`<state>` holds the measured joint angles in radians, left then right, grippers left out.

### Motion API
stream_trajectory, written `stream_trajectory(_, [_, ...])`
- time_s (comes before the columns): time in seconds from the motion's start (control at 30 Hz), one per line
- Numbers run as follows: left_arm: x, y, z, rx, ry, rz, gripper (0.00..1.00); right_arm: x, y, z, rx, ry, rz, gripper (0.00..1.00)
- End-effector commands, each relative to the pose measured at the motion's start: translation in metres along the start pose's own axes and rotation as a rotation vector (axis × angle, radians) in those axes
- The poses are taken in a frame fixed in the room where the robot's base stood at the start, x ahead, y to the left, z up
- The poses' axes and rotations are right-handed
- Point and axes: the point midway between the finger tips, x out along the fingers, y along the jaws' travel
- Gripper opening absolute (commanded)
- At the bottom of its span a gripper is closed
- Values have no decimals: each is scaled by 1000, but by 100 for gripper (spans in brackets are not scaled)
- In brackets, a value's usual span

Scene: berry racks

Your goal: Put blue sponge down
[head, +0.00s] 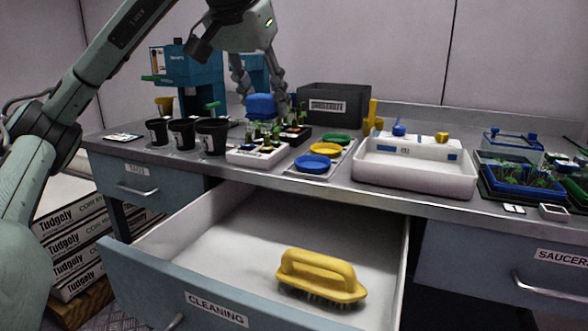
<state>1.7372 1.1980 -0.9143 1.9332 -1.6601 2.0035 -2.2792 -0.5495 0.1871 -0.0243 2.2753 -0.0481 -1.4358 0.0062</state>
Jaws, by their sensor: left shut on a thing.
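The blue sponge (260,106) is in the head view, at upper centre. My left gripper (264,94) is shut on it, with a finger on each side. The sponge is over the back of the worktop, behind a white tray of seedlings (256,155). I cannot tell whether it touches anything below, as plants partly cover its lower edge. My right gripper is not in view.
The open CLEANING drawer (190,237) holds a yellow brush (322,276), with bare floor around it. Black pots (181,134), coloured saucers (312,163), a SUBSTRATE bin (345,104) and a white basin (415,172) crowd the worktop (370,203).

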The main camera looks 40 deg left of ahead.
Motion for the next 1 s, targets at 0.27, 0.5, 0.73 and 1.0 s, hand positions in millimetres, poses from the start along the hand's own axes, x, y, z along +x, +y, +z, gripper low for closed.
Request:
stream_trajectory(0.27, [33, 6, -17, 1, -9, 1, 0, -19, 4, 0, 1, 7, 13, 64])
stream_trajectory(0.5, [86, 19, -47, 0, -7, 0, 0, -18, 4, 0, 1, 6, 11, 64])
stream_trajectory(0.73, [113, 25, -63, 0, -4, 0, 0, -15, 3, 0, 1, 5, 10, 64])
stream_trajectory(1.0, [139, 25, -50, 1, -7, -2, 0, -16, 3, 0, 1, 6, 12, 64])
